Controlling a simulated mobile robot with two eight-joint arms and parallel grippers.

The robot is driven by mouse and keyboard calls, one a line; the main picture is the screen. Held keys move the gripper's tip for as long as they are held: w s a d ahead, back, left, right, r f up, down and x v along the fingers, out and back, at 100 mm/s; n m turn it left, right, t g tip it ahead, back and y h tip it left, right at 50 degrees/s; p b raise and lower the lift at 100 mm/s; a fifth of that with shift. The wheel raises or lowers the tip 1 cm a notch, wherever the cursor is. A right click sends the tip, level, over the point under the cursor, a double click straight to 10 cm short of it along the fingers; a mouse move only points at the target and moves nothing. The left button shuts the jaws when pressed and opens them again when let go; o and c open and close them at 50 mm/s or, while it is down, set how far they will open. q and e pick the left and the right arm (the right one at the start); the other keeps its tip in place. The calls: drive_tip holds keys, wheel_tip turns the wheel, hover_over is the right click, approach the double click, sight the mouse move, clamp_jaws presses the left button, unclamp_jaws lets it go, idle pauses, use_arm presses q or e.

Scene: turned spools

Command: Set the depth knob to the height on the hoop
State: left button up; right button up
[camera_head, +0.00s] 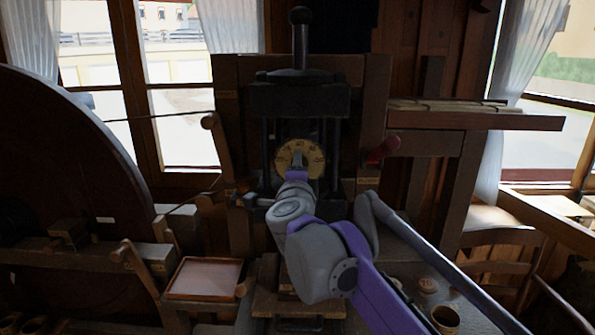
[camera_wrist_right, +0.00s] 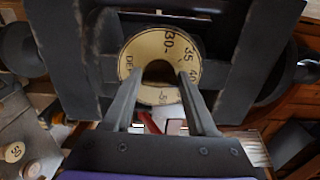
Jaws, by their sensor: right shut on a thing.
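The depth knob is at the middle of a pale yellow dial (camera_head: 285,158) on the front of a dark press. In the right wrist view the dial (camera_wrist_right: 147,46) carries black numbers; 30 and 35 read at its upper right, and part of a word starting "DE" at its left. My right gripper (camera_head: 298,170) reaches the dial from below. In the right wrist view its two fingers (camera_wrist_right: 160,78) stand either side of the dark middle, shut on the knob, which they partly hide. I cannot pick out a marked hoop for certain. My left gripper is not in view.
The press (camera_head: 301,95) has a tall top handle and a red-knobbed lever (camera_head: 384,150) at right. A large dark wheel (camera_head: 70,190) fills the left. A shallow tray (camera_head: 204,278) stands lower left. A cup (camera_head: 445,319) stands lower right. A small disc marked 50 (camera_wrist_right: 14,152) lies lower left.

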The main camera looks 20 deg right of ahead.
idle(0.4)
drive_tip(key=o, duration=1.4)
drive_tip(key=shift+c, duration=0.2)
drive_tip(key=b+v, duration=0.1)
drive_tip(key=v, duration=1)
drive_tip(key=shift+w+a, duration=0.1)
